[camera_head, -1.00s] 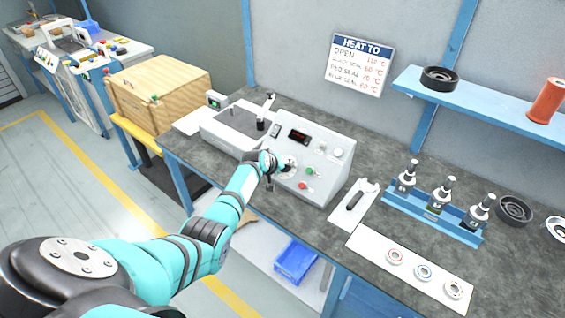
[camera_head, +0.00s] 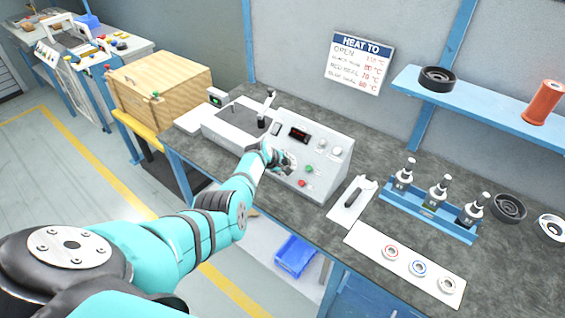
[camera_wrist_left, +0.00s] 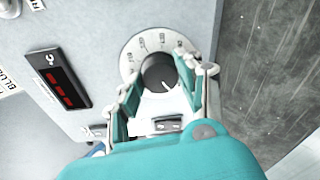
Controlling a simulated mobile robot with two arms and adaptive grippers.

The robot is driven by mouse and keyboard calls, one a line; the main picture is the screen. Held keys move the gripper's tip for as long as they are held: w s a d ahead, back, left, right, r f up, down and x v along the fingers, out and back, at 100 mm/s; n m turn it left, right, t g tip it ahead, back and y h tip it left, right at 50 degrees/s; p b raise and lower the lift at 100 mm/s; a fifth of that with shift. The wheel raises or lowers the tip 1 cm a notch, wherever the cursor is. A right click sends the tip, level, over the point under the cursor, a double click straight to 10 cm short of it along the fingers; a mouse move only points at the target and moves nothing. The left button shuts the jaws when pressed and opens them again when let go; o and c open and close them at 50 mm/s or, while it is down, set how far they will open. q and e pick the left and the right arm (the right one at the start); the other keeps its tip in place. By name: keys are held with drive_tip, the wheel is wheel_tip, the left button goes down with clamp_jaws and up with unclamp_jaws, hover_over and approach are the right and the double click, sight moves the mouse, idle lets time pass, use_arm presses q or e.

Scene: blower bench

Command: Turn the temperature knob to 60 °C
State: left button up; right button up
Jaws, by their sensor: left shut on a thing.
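The temperature knob (camera_wrist_left: 160,74) is a dark round knob with a white pointer line, set in a white numbered dial (camera_wrist_left: 143,46). In the left wrist view my left gripper (camera_wrist_left: 159,80) has its two fingers on either side of the knob, shut on it. The pointer tilts toward the lower right; the dial numbers are too blurred to read. In the head view my left gripper (camera_head: 284,163) is at the front panel of the heater (camera_head: 318,150) and hides most of the dial. The red display (camera_head: 299,134) is lit but not readable. My right gripper is not in view.
A "HEAT TO" sign (camera_head: 359,63) hangs on the wall. The panel has a green button (camera_head: 309,169) and a red button (camera_head: 302,183). To the right are a white plate with a dark handle (camera_head: 352,200), a blue rack (camera_head: 428,213) of fittings, and a white board (camera_head: 405,265) with rings.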

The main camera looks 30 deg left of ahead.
use_arm(q)
drive_tip(key=shift+f+n, duration=0.1)
drive_tip(key=shift+n, duration=1.3)
drive_tip(key=o, duration=1.1)
drive_tip(key=shift+o, duration=0.2)
drive_tip(key=shift+s+r, duration=0.1)
drive_tip(key=shift+r, duration=0.1)
drive_tip(key=shift+v, duration=0.85)
drive_tip(key=v, duration=1)
